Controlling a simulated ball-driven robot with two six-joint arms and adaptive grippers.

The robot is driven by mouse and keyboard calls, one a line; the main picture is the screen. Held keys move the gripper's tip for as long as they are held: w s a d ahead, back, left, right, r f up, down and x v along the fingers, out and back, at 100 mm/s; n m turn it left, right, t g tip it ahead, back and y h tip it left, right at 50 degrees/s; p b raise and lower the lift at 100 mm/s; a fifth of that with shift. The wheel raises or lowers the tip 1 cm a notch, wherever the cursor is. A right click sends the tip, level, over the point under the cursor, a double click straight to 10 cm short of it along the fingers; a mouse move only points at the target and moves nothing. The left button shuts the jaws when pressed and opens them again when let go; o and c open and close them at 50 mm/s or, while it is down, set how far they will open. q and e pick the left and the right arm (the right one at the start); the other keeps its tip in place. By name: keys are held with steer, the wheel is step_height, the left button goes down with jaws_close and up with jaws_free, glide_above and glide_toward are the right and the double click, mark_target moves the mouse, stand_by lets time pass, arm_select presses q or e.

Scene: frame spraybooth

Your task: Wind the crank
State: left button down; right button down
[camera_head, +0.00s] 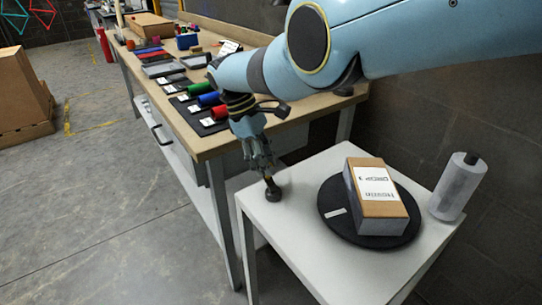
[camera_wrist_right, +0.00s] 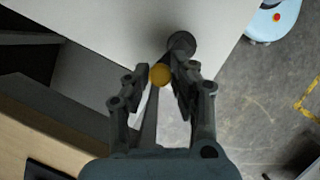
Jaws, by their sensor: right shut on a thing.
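The crank (camera_head: 273,193) sits at the left corner of the small white table; its dark round base shows in the head view. In the right wrist view its dark round part (camera_wrist_right: 181,41) lies just beyond my fingers, and a yellow-topped handle (camera_wrist_right: 160,74) stands between them. My right gripper (camera_head: 267,172) reaches down over the crank and is shut on the handle; the fingers (camera_wrist_right: 160,85) flank it. A black turntable (camera_head: 333,205) on the same table carries a brown and grey box (camera_head: 384,208) with a white label. My left gripper is not in view.
A grey cylinder (camera_head: 458,188) stands at the table's right edge. The white table (camera_head: 300,240) is clear at its front left. A long wooden workbench (camera_head: 212,143) with trays and coloured parts stands behind at left. A dark block wall is close at right.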

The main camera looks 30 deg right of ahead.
steer(key=shift+a+r+n+t+p, duration=0.3)
steer(key=shift+a+n+p, duration=0.15)
steer(key=shift+n+p, duration=0.4)
steer(key=n+p, duration=0.2)
steer(key=a+n+t+h+p, duration=0.1)
steer(key=n+p, duration=0.1)
steer(key=a+n+t+p, duration=0.1)
steer(key=n+p, duration=0.1)
steer(key=shift+s+a+h, duration=0.1)
steer(key=shift+s+h, duration=0.2)
steer(key=shift+s, duration=0.05)
steer(key=shift+s+a+f+n+t+p, duration=0.2)
steer(key=shift+n+t+p, duration=0.1)
steer(key=shift+n+p, duration=0.55)
steer(key=shift+s+a+f+n+t+p, duration=0.15)
steer(key=shift+n+t+p, duration=0.15)
steer(key=shift+n+p, duration=0.5)
steer(key=c, duration=1.1)
jaws_free()
steer(key=shift+c, duration=0.2)
steer(key=shift+r, duration=0.1)
